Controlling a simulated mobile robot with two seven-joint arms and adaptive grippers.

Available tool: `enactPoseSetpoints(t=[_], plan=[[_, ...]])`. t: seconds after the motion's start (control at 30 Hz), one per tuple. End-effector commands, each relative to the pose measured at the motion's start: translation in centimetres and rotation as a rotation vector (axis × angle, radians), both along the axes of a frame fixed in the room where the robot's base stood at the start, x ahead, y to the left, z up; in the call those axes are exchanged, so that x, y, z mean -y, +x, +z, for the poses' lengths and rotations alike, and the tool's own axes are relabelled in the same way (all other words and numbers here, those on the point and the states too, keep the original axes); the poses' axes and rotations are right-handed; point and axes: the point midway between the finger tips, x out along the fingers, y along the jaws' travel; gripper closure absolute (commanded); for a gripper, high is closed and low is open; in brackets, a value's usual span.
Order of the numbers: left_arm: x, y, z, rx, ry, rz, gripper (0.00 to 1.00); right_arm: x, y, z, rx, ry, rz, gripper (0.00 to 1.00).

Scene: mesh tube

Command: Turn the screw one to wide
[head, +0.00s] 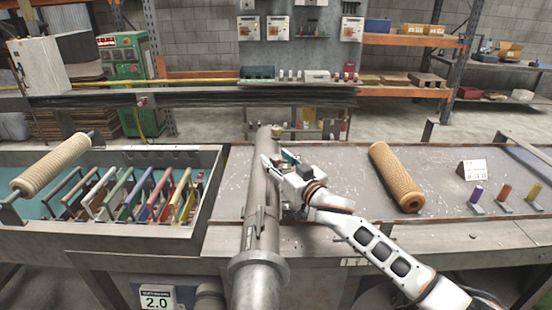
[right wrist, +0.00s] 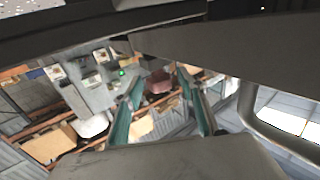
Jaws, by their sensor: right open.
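A grey metal pipe (head: 260,215) runs away from me across the middle of the workbench, with a flange at its near end. A small brass-coloured knob (head: 277,131) shows at its far end; I cannot tell whether it is screw one. My right gripper (head: 278,163) is at the right side of the pipe, near its far part. In the right wrist view its two green-lined fingers (right wrist: 163,110) are apart with nothing between them. I cannot tell whether the gripper touches the pipe. My left gripper is not in view.
A tan mesh tube (head: 396,177) lies on the bench to the right, another (head: 52,163) over the left tray's edge. The left tray (head: 120,236) holds several coloured frames. Small coloured cylinders (head: 505,191) stand at far right. The bench between pipe and right tube is mostly clear.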

Motion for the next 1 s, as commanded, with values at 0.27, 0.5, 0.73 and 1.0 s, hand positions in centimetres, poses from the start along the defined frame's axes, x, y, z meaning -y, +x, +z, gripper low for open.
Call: enactPoseSetpoints(t=[0.27, 0.5, 0.73, 1.0], plan=[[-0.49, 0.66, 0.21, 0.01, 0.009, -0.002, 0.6, -0.4, 0.62, 0.0, 0.0, -0.001, 0.0, 0.59], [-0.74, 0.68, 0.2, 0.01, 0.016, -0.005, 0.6, -0.38, 0.6, 0.0, 0.0, -0.001, 0.0, 0.85], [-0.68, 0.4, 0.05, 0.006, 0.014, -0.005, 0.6, -0.37, 0.6, 0.0, 0.001, -0.001, 0.002, 0.98], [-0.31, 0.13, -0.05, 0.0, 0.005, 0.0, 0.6, -0.59, 0.6, 0.0, 0.003, -0.007, 0.061, 0.98]])
